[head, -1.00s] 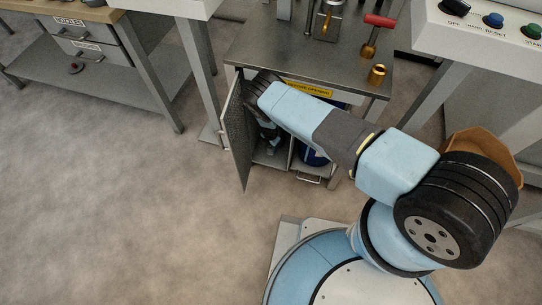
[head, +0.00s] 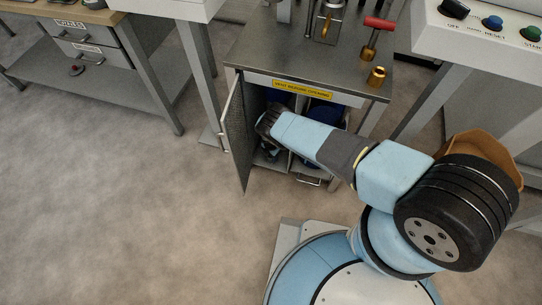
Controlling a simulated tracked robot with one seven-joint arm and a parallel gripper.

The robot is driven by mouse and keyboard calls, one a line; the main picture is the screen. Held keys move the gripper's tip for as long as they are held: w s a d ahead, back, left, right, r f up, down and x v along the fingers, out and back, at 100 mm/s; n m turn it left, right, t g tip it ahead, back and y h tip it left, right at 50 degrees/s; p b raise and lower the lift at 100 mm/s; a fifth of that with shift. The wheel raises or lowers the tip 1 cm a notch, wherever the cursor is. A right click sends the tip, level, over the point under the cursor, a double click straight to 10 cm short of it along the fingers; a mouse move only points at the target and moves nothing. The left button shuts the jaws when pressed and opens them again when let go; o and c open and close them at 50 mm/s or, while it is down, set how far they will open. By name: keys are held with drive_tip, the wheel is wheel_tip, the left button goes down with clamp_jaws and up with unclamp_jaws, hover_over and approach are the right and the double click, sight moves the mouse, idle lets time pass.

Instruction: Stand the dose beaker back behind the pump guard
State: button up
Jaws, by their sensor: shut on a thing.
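The pump guard looks to be the grey mesh door (head: 239,146) of the steel cabinet, and it stands swung open to the left. My arm reaches into the cabinet opening. My gripper (head: 268,152) points down just inside, right of the door, small and dark in shadow. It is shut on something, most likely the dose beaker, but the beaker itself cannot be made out. The cabinet's inside is partly hidden by my arm.
A blue rounded thing (head: 324,114) stands inside the cabinet at the right. A drawer-like handle (head: 308,181) sits low in front. The floor at left is clear.

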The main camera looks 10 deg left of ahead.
drive_tip(key=o, duration=1.2)
drive_tip(key=shift+f, duration=0.1)
drive_tip(key=shift+f, duration=0.15)
wheel_tip(320, 180, up, 14)
drive_tip(key=shift+w+a, duration=0.15)
drive_tip(key=shift+w, duration=0.1)
